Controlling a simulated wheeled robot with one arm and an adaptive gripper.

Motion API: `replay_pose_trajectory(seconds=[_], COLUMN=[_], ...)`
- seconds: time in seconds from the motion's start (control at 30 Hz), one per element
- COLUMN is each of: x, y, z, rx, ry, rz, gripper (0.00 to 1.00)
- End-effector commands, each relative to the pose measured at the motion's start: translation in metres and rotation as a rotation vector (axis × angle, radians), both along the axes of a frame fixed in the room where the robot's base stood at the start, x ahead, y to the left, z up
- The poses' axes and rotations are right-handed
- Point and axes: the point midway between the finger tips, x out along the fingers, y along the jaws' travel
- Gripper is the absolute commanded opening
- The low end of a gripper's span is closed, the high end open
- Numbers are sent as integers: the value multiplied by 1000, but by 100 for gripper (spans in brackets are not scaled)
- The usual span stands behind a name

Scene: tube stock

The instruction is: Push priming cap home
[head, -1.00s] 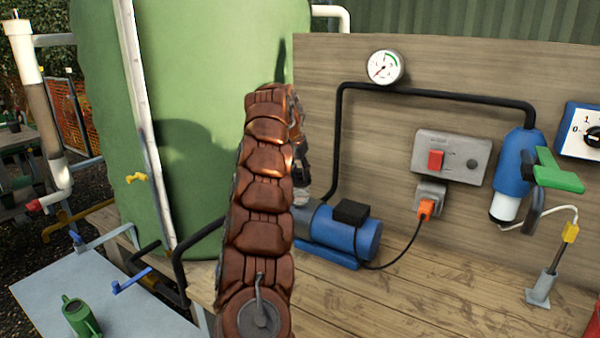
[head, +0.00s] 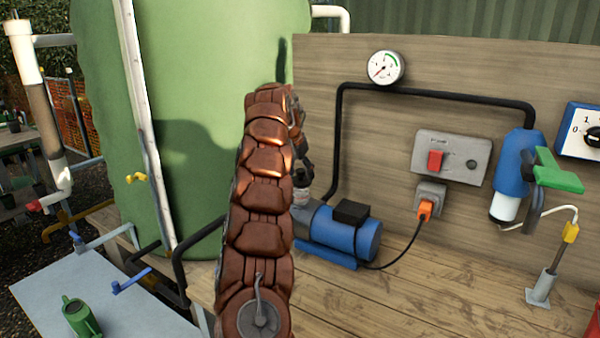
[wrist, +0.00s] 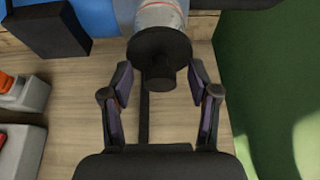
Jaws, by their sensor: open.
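The black priming cap (wrist: 159,45) shows at the top middle of the wrist view as a round disc with a narrower knob. It sits at the end of a pale grey neck (wrist: 161,15) on the blue pump (head: 340,235). My gripper (wrist: 160,78) is open, with one finger on each side of the knob and a visible gap on both sides. Whether the cap is fully seated cannot be told.
The green tank (head: 190,150) stands close on the left. A wooden back panel (head: 440,90) carries a gauge (head: 384,67), a black pipe (head: 440,92) and a red switch (head: 435,160). An orange plug (head: 424,208) has a cable to the pump. The bench (head: 400,300) is clear in front.

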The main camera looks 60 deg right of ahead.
Motion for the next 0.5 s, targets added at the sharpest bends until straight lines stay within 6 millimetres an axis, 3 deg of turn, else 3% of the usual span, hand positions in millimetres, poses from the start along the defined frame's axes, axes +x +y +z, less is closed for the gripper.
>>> replay_pose_trajectory(seconds=[0.23,0.5], x=[0,-2], y=[1,10], z=[3,28], rx=[-1,-2], ry=[0,0], rz=[-1,-2], gripper=[60,60])
